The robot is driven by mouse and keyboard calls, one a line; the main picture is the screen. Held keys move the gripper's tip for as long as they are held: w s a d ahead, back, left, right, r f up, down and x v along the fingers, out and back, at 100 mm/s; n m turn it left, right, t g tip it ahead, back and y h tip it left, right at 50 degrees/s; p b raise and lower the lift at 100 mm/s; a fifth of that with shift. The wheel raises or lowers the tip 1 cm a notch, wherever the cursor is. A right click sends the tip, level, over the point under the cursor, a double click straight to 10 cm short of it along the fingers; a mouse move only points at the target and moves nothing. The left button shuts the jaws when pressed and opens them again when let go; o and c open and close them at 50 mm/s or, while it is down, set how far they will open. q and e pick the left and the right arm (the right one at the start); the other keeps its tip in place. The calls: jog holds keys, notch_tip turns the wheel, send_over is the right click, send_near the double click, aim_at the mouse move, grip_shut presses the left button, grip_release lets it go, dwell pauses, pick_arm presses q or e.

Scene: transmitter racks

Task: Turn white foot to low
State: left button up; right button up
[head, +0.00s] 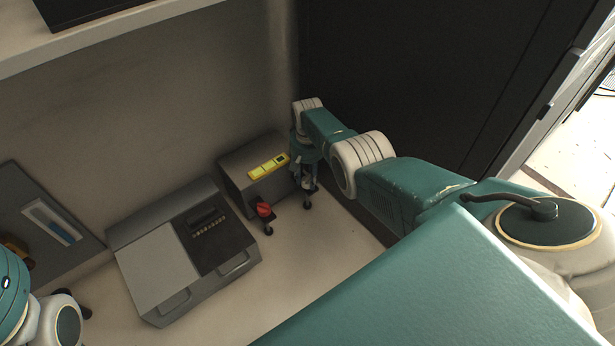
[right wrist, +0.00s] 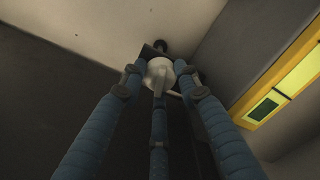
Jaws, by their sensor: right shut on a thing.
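The white foot (right wrist: 160,74) is a round, pale knob with a raised bar across its face, on the front of a small grey box (head: 235,187). In the right wrist view, the blue fingers of my right gripper (right wrist: 161,88) close around it. In the head view, my right gripper (head: 306,184) is at the right end of this box and hides most of the white foot. A red knob (head: 264,210) sits on the same front, to the left. I cannot read the white foot's setting. My left gripper is out of view; only parts of my left arm show at lower left.
The small box carries a yellow label strip (head: 268,166) on top. A larger grey case (head: 152,275) with a dark panel stands to its left. A dark cabinet wall (head: 400,75) rises behind my right arm. The pale surface in front of the small box is clear.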

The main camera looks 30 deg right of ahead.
jog(key=n, duration=0.3)
jog(key=shift+n, duration=0.3)
jog(key=n, duration=0.3)
jog(key=shift+n, duration=0.3)
jog(key=n, duration=0.2)
jog(key=shift+n, duration=0.4)
jog(key=n, duration=0.3)
jog(key=shift+n, duration=0.6)
jog(key=o, duration=1.1)
jog(key=shift+o, duration=0.2)
